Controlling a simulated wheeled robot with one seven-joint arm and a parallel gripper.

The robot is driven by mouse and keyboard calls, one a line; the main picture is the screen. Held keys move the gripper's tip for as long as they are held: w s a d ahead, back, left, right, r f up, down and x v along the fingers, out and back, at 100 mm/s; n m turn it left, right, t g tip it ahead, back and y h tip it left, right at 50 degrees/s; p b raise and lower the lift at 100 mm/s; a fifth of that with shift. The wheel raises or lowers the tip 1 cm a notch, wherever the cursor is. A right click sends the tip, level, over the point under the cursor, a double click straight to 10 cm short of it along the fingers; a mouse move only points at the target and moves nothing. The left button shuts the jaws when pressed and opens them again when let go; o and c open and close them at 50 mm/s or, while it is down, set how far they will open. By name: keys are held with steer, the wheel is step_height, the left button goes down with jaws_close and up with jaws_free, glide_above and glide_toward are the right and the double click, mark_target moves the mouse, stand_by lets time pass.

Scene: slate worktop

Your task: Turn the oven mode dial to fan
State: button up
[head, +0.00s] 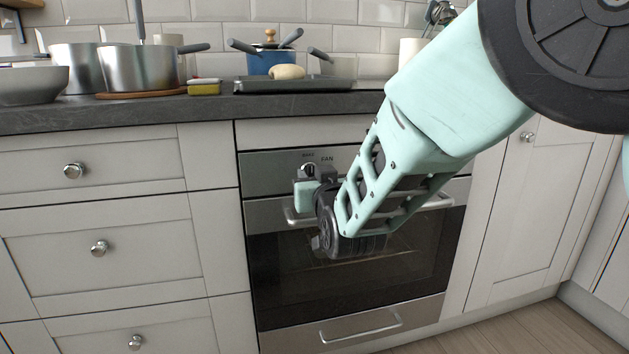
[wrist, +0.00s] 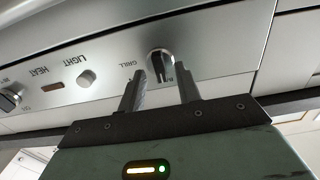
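The oven (head: 262,225) is set under the counter, with a steel control panel (head: 262,172) along its top. The mode dial (wrist: 160,66) is a round chrome-edged knob with a dark grip; in the head view the dial (head: 308,169) shows just above my gripper, below the small lettering with FAN to its upper right. In the wrist view the panel is upside down, and GRILL is printed beside the dial. My gripper (wrist: 161,68) is open, its two fingertips on either side of the dial. I cannot tell whether they touch it. The dial's exact setting is unclear.
A small round knob (wrist: 87,78) by LIGHT and another dial (wrist: 10,99) at the left edge share the panel. The oven door handle (head: 436,202) runs just below, close to my gripper. Pots (head: 138,68) and a tray (head: 305,85) stand on the worktop above.

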steer(key=shift+w, duration=0.3)
jaws_close()
steer(key=shift+m, duration=0.3)
steer(key=m+b, duration=0.3)
steer(key=m, duration=0.1)
steer(key=shift+f, duration=0.15)
steer(key=shift+d+m+b, duration=0.1)
steer(key=shift+m+b, duration=1.35)
steer(key=shift+m, duration=1.15)
